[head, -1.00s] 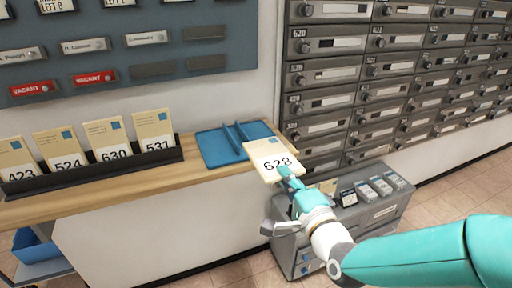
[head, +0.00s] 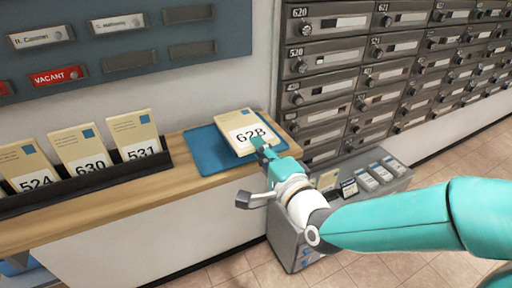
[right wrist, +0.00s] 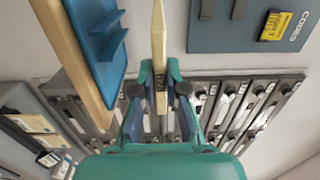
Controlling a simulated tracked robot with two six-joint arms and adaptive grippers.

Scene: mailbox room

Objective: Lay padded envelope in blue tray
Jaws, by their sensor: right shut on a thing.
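The padded envelope (head: 246,130) is cream with a blue square and the number 628. My right gripper (head: 266,153) is shut on its near edge and holds it tilted over the blue tray (head: 205,150) in the head view. In the right wrist view the envelope (right wrist: 159,50) shows edge-on between the fingers of my right gripper (right wrist: 158,92), with the blue tray (right wrist: 95,45) to its left and a visible gap between them. The envelope hides part of the tray in the head view. My left gripper is not in view.
The tray lies on a wooden ledge (head: 190,190). A black rack (head: 100,183) with several numbered envelopes stands on the ledge to the left. Grey mailboxes (head: 330,85) cover the wall at right. A grey cabinet (head: 290,245) stands below, beside the ledge's end.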

